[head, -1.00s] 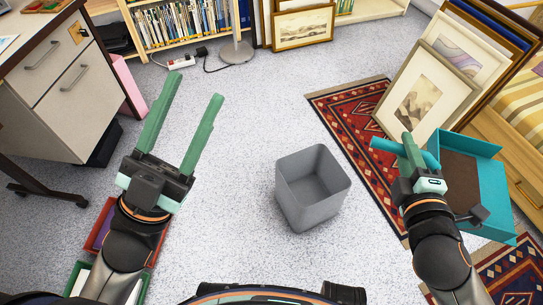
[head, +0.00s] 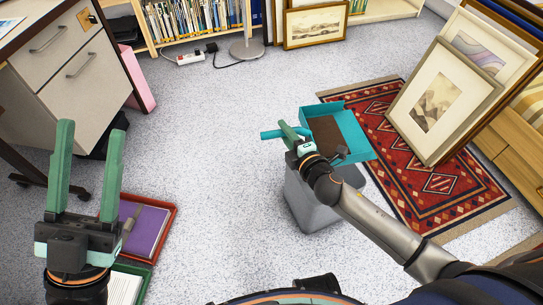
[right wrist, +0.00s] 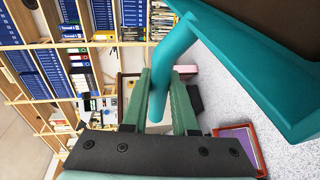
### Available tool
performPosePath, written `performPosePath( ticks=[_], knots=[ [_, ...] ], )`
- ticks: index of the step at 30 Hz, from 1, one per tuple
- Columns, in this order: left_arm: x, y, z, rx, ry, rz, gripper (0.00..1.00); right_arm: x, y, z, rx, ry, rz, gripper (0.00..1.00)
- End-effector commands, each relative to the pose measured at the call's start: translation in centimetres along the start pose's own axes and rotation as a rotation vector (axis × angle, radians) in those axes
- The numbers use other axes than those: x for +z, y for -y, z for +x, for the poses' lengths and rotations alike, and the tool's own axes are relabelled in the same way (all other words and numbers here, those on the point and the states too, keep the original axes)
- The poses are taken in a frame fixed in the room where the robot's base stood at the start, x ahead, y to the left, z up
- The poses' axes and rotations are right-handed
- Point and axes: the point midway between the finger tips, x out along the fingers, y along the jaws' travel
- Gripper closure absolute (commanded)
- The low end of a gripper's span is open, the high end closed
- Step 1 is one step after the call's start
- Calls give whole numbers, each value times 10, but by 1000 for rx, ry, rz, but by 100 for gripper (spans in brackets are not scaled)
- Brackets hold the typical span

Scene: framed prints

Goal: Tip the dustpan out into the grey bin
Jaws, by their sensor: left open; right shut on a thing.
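The teal dustpan (head: 352,128) is held level over the back of the grey bin, with a dark brown layer lying in its pan. My right gripper (head: 288,132) is shut on the dustpan's handle; the handle also shows between the fingers in the right wrist view (right wrist: 162,85). The grey bin (head: 312,208) stands on the floor, and its opening is mostly hidden by my right arm and the dustpan. My left gripper (head: 86,170) is open and empty at the left, above the floor.
A patterned red rug (head: 425,165) lies right of the bin, with framed prints (head: 436,105) leaning on it. Red and green trays (head: 168,232) with flat items lie near my left gripper. A drawer desk (head: 75,75) stands at left. The middle floor is clear.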

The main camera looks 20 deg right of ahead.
Motion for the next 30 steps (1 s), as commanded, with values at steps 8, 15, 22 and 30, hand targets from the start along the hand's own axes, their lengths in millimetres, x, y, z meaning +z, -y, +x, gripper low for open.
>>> performPosePath(
  ticks=[8,15,22,30],
  knots=[
    [12,-7,-12,6,8,-23,50,-22,69,27,-5,-109,-17,100],
    [12,-8,-11,12,8,-24,50,-23,72,28,0,-132,1,100],
    [8,-6,-8,10,5,-26,50,-15,58,24,18,-155,120,100],
    [5,-4,-6,6,1,-28,50,-5,39,20,43,-189,290,100]
  ],
)
